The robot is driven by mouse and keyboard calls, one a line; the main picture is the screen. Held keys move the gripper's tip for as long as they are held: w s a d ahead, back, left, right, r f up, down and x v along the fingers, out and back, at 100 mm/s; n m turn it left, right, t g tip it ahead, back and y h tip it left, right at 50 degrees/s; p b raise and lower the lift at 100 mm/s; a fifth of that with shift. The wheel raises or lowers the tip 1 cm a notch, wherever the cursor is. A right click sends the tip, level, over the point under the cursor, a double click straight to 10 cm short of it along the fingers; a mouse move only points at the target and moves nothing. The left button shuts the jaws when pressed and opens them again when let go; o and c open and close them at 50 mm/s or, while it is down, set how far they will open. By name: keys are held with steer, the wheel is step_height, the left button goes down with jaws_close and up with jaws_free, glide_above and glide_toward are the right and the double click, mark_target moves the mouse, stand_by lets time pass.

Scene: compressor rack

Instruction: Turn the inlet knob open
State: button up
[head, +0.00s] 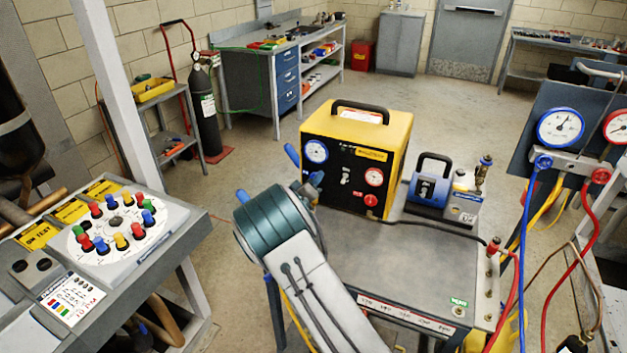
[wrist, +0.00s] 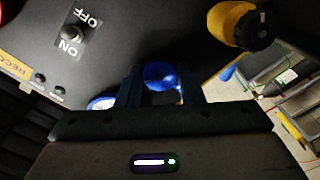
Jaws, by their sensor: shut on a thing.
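The yellow and black recovery unit (head: 357,160) stands on a grey cart. Its dark front panel carries a blue-rimmed gauge (head: 317,151) at left, a red-rimmed gauge (head: 374,177) at right and a red knob (head: 371,200) below that one. In the wrist view, my gripper (wrist: 160,80) is at this panel, shut on the blue inlet knob (wrist: 160,74), with a finger on each side of it. The blue gauge (wrist: 101,103) shows partly beside the left finger. In the head view my arm hides much of the gripper and panel's lower left.
A panel of coloured knobs (head: 115,232) stands at left. An ON/OFF switch (wrist: 70,33) is near my gripper.

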steer(key=n+p, duration=0.1)
steer(key=n, duration=0.4)
steer(key=shift+n, duration=0.3)
stand_by(0.4)
steer(key=o, duration=1)
steer(key=b+v, duration=0.2)
steer(key=v, duration=1.2)
steer(key=shift+w, duration=0.1)
